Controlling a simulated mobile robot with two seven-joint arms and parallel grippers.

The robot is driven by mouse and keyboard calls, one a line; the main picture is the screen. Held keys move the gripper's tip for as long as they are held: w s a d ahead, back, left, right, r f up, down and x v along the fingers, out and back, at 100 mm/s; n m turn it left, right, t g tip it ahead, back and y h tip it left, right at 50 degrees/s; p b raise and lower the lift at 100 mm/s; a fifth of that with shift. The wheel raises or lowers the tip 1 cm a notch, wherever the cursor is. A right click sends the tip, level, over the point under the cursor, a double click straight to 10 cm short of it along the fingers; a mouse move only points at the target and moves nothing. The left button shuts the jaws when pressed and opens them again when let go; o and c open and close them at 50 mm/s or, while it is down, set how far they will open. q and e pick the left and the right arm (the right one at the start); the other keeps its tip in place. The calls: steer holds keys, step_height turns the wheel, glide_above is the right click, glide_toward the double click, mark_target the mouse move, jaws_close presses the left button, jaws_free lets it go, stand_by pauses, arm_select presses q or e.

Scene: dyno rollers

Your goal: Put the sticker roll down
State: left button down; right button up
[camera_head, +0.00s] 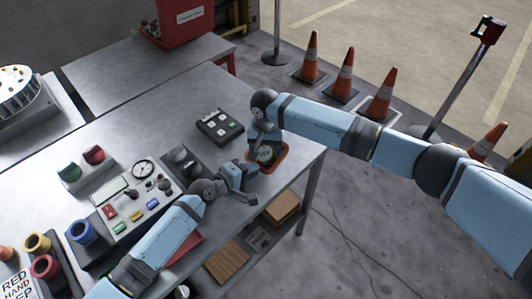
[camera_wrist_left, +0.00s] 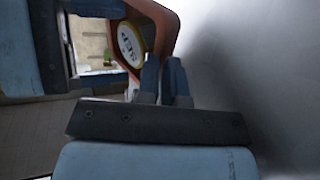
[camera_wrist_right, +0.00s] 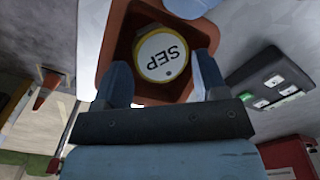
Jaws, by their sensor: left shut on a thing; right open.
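The sticker roll (camera_wrist_right: 160,55) is a round roll with a white face marked SEP and a yellow edge. It sits inside an orange tray (camera_wrist_right: 112,50) near the table's right corner; the tray also shows in the head view (camera_head: 285,158). My right gripper (camera_wrist_right: 163,68) is open above the tray, with a finger on either side of the roll's near part. My left gripper (camera_wrist_left: 163,65) is shut, seemingly on the tray's wall (camera_wrist_left: 166,25). In the head view the right gripper partly hides the roll (camera_head: 264,154).
A dark pad with buttons (camera_head: 219,126) lies just left of the tray. A control panel (camera_head: 135,195) and colored tape rolls (camera_head: 83,232) stand farther left. The table (camera_head: 180,115) is bare behind the pad. Traffic cones (camera_head: 345,72) stand on the floor beyond.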

mark_target(266, 152)
arm_select(q)
steer(key=shift+w+r, duration=0.1)
arm_select(e)
step_height(266, 152, up, 9)
steer(key=shift+f, duration=0.15)
arm_select(q)
steer(key=c, duration=1.4)
jaws_free()
steer(key=shift+a, duration=0.1)
